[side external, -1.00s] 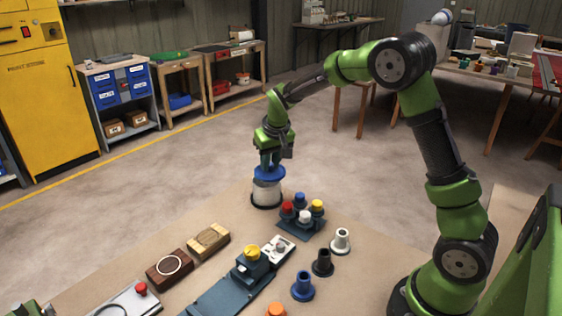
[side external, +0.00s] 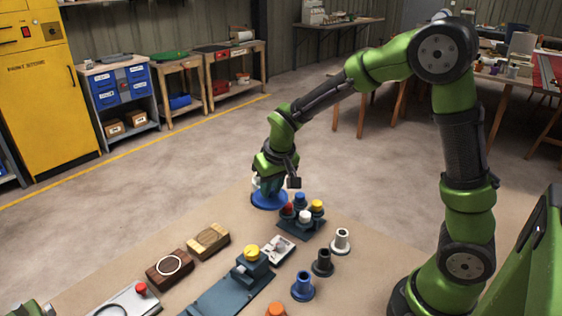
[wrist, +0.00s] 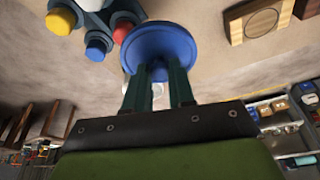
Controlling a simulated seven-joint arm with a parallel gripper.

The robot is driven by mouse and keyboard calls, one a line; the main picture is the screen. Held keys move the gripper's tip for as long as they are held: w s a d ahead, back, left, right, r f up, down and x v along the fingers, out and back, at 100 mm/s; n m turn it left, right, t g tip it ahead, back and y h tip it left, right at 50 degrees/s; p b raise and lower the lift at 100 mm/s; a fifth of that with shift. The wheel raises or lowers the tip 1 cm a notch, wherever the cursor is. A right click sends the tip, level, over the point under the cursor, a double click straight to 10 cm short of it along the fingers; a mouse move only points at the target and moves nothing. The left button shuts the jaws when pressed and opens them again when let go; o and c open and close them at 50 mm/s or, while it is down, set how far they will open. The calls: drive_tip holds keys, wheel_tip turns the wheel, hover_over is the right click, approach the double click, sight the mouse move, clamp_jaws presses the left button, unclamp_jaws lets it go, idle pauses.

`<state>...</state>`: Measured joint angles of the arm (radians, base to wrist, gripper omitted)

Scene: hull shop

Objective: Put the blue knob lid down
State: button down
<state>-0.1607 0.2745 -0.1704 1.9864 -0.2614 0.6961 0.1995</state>
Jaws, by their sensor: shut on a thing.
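The blue knob lid (side external: 269,201) is a round blue disc, low over the brown work surface in the side view. My gripper (side external: 268,183) is shut on its knob from above. In the wrist view the lid (wrist: 160,45) lies flat-on beyond my fingertips (wrist: 160,72), which pinch the knob. A white jar (side external: 255,182) is mostly hidden behind the lid and gripper; a little white shows at their left. I cannot tell whether the lid touches the surface.
A dark rack with red, blue, yellow and white knobs (side external: 302,210) stands close at the lid's right. Wooden blocks (side external: 209,240) lie at the front left. Flanged pegs (side external: 323,263) stand at the front right. Bare surface (side external: 225,205) lies left of the lid.

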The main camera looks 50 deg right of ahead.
drive_tip(key=w+a, duration=0.4)
drive_tip(key=w, duration=0.2)
drive_tip(key=shift+m, duration=0.5)
drive_tip(key=f, duration=0.9)
drive_tip(key=shift+s+d+f, duration=0.15)
drive_tip(key=shift+d, duration=0.05)
drive_tip(key=shift+f, duration=0.2)
drive_tip(key=c, duration=1)
unclamp_jaws()
drive_tip(key=shift+o, duration=0.2)
drive_tip(key=shift+r, duration=0.15)
